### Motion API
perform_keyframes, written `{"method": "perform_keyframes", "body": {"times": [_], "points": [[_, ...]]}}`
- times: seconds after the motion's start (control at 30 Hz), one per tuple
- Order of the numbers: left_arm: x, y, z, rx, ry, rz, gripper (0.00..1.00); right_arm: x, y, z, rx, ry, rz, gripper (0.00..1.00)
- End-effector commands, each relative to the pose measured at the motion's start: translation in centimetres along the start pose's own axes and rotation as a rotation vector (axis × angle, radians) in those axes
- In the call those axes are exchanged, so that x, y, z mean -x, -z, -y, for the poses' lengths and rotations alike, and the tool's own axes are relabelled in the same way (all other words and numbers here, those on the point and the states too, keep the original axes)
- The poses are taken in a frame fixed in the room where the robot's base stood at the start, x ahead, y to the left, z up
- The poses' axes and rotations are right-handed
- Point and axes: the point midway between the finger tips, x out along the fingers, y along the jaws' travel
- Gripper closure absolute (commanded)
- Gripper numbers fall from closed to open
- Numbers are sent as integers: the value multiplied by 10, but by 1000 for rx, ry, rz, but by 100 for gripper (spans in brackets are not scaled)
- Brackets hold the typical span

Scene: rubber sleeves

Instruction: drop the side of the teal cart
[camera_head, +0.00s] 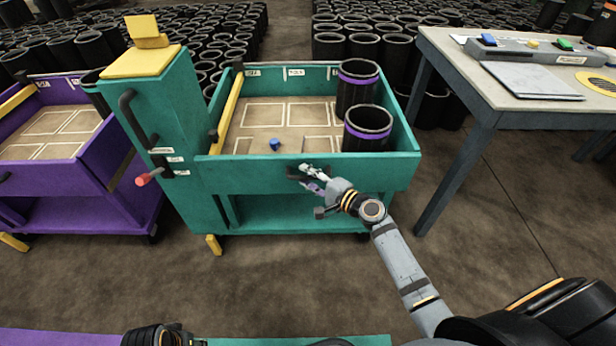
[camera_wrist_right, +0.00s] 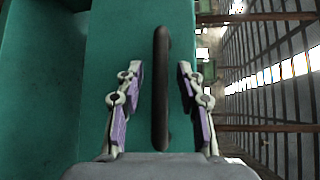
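The teal cart (camera_head: 185,110) stands in the middle of the head view. Its near side panel (camera_head: 255,172) is upright and closes the front of the tray. A dark bar handle (camera_head: 293,176) sits on that panel and is partly hidden by my right gripper (camera_head: 312,178). In the right wrist view the handle (camera_wrist_right: 161,90) stands between the two fingers of my right gripper (camera_wrist_right: 160,95), with a gap on each side. The right gripper is open. My left gripper does not show.
Two black sleeves with purple bands, one front (camera_head: 368,128) and one rear (camera_head: 357,88), stand in the tray's right end. A blue knob-like piece (camera_head: 275,144) lies in the tray. A purple cart (camera_head: 70,165) stands left, a table (camera_head: 470,85) right.

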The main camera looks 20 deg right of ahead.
Motion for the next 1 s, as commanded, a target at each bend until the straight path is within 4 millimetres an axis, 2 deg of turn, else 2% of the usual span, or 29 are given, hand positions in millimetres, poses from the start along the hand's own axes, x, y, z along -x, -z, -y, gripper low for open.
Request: {"method": "perform_keyframes", "body": {"times": [0.27,0.53,1.0], "points": [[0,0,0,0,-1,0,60,-2,0,0,0,-1,0,63],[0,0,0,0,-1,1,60,-2,0,0,0,-1,0,99],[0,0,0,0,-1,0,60,-2,0,-1,1,-1,0,100]]}}
